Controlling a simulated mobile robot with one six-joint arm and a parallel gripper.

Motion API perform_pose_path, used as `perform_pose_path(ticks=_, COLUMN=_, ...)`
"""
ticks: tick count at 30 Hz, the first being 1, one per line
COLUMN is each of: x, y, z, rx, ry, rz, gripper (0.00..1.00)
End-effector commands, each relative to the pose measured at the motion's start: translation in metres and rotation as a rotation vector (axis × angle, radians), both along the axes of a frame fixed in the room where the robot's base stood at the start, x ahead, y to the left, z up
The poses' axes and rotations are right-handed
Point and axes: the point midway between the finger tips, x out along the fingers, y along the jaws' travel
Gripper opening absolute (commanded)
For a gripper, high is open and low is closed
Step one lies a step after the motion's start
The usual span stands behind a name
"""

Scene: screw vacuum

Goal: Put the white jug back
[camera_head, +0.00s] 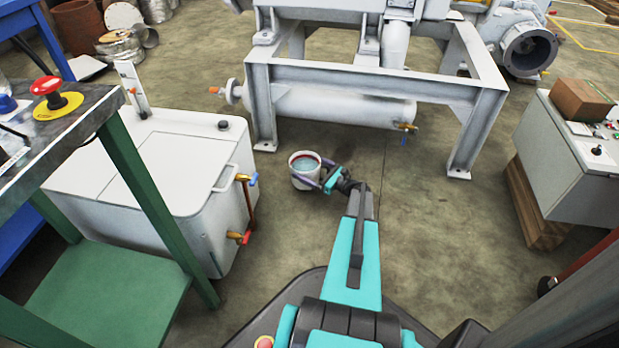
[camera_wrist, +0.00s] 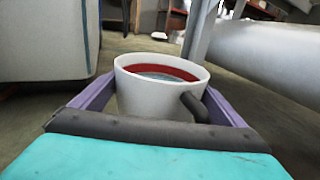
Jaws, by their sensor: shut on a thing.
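The white jug (camera_head: 303,171) has a red band inside its rim and some grey-blue content. It is upright in my gripper, in the open space between the white tank and the grey machine frame. My gripper (camera_head: 318,178) is shut on it, with purple fingers on either side. In the wrist view the jug (camera_wrist: 160,92) fills the middle between the fingers of my gripper (camera_wrist: 155,100), and its dark handle (camera_wrist: 195,107) faces the camera. The jug's lower part is hidden by the gripper, so I cannot tell whether it touches the floor.
A white tank (camera_head: 150,165) with taps (camera_head: 243,238) stands on the left, behind a green-legged workbench (camera_head: 135,180). A grey machine frame (camera_head: 375,74) with a horizontal cylinder (camera_head: 340,113) stands ahead. A control cabinet (camera_head: 570,150) is on the right. Floor (camera_head: 430,220) before the frame is clear.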

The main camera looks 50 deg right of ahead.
Motion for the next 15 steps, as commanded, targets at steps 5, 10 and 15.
perform_pose_path(ticks=5, x=0.0068, y=-0.0062, z=0.0024, rx=0.000, ry=-0.006, rz=0.000, gripper=0.33)
perform_pose_path(ticks=10, x=0.0066, y=-0.0060, z=0.0030, rx=0.001, ry=-0.006, rz=0.000, gripper=0.33)
perform_pose_path(ticks=15, x=0.0068, y=-0.0065, z=0.0026, rx=0.000, ry=-0.005, rz=0.000, gripper=0.33)
